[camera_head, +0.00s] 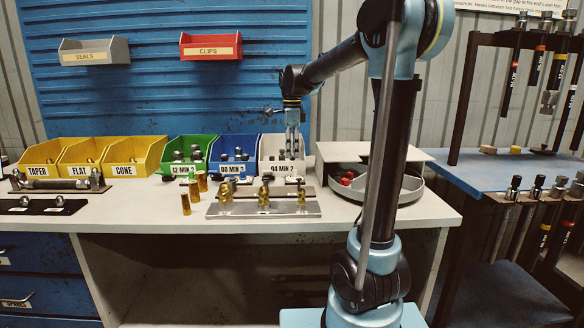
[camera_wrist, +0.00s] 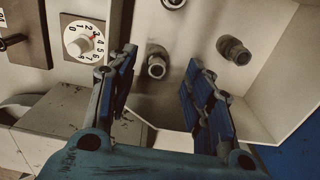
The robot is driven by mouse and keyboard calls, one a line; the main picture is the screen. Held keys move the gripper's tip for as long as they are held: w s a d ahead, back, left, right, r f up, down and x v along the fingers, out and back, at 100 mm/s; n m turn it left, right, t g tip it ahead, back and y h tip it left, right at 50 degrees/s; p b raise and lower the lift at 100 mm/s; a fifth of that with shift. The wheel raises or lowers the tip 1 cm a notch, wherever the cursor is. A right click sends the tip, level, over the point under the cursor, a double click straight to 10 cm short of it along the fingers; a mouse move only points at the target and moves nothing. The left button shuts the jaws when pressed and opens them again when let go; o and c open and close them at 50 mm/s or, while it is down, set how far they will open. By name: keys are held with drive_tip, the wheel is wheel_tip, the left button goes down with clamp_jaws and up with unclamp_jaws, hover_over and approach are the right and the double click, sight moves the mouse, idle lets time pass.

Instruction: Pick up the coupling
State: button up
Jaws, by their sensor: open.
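My gripper (camera_head: 292,148) points down into the white bin (camera_head: 265,155) at the right end of the bin row. In the wrist view my gripper (camera_wrist: 160,68) is open, its two blue-padded fingers apart with nothing held. A metal coupling (camera_wrist: 157,64) lies in the white bin, between the fingertips in the picture; I cannot tell how far below them it is. A second coupling (camera_wrist: 235,50) lies to the right, outside the right finger. A third (camera_wrist: 173,3) is cut off at the top edge.
Blue bin (camera_head: 233,167), green bin (camera_head: 175,167) and yellow bins (camera_head: 130,170) stand left of the white one. A metal plate with brass fittings (camera_head: 262,210) lies in front. A round grey tray (camera_head: 400,190) stands to the right. A dial (camera_wrist: 80,42) shows at the wrist view's left.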

drive_tip(key=shift+s+d+f, duration=0.1)
drive_tip(key=shift+f, duration=2.2)
clamp_jaws()
